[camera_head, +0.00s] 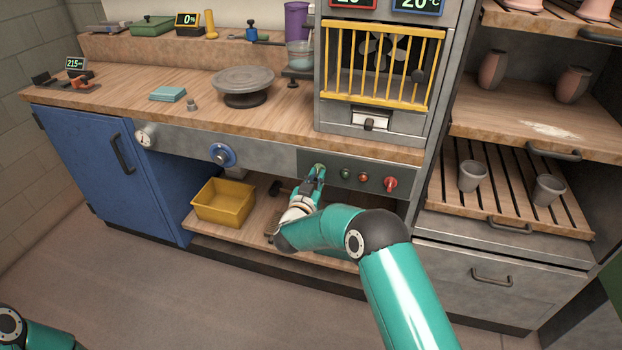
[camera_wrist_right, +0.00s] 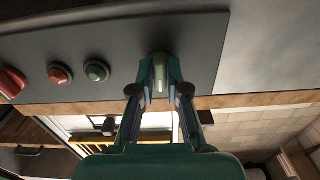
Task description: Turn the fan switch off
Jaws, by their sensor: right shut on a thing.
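The fan switch (camera_wrist_right: 161,72) is a small pale lever on the dark control panel (camera_wrist_right: 205,50); in the head view it sits at the panel's left end, mostly hidden by my right gripper (camera_head: 319,172). In the right wrist view my right gripper (camera_wrist_right: 160,88) has its two fingers on either side of the lever, shut on it. The fan (camera_head: 385,55) is above, behind a yellow barred guard (camera_head: 381,65); I cannot tell whether it turns. My left gripper is out of view; only part of my left arm shows at the lower left.
A green button (camera_head: 345,173), a red button (camera_head: 363,177) and a red knob (camera_head: 390,184) are on the same panel, right of the switch. The wooden worktop (camera_head: 210,105) juts above. A yellow bin (camera_head: 223,204) stands on the shelf below. Pots stand on racks at right.

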